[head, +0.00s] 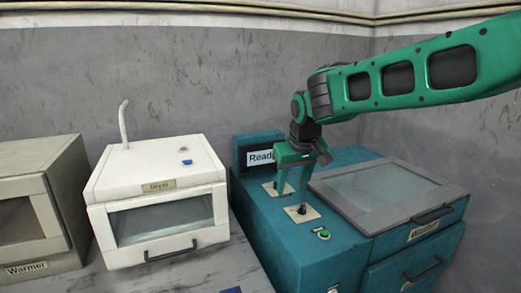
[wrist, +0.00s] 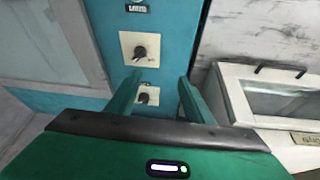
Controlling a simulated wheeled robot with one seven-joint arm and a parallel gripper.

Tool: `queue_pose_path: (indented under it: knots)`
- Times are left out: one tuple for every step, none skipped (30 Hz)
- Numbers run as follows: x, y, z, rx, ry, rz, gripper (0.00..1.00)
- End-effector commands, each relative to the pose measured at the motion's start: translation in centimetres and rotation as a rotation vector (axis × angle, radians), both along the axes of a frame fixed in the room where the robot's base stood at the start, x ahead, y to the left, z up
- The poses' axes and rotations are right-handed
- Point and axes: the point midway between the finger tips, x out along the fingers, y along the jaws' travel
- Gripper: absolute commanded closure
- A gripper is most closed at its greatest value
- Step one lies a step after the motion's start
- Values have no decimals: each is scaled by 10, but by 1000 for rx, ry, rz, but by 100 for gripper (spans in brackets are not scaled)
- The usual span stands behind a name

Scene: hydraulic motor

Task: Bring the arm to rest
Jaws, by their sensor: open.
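My gripper (head: 292,190) is open and points down over the control panel of the teal washer (head: 305,262) in the head view. Its two green fingers are apart, with nothing between them. Two black knobs on pale square plates sit on the panel: a rear knob (head: 277,186) close by the fingers and a front knob (head: 302,210). In the wrist view my gripper (wrist: 160,82) shows both fingers, with one knob (wrist: 144,98) between them in the picture and another knob (wrist: 140,52) farther up. I cannot tell whether a finger touches a knob.
A small screen (head: 261,157) reading "Ready" stands behind the panel. A green button (head: 323,234) lies in front of the knobs. The washer's glass lid (head: 380,187) is shut. A white dryer (head: 160,190) and a grey warmer (head: 40,205) stand to the left. Walls close off the back.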

Motion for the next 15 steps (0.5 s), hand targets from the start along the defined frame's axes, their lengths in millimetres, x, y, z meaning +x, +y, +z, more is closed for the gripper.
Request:
queue_pose_path:
  knots:
    - [-2,-14,0,-2,5,-23,53]
    - [-4,-20,0,-3,10,-32,53]
    - [-7,-27,0,-5,15,-43,53]
    - [-10,-33,0,-6,19,-52,53]
    - [-13,-40,0,-7,22,-63,53]
    - [-17,-49,0,-8,28,-77,53]
    - [-20,-55,0,-9,31,-88,53]
    - [-23,-63,-1,-10,36,-100,53]
    - [-27,-74,-1,-11,43,-117,53]
    - [-32,-82,-2,-12,49,-130,53]
    - [-36,-90,-2,-13,54,-144,53]
    - [-42,-103,-3,-14,62,-165,53]
    - [-47,-112,-4,-15,68,-183,53]
    - [-53,-123,-4,-15,76,-201,53]
    - [-62,-138,-6,-15,87,-228,53]
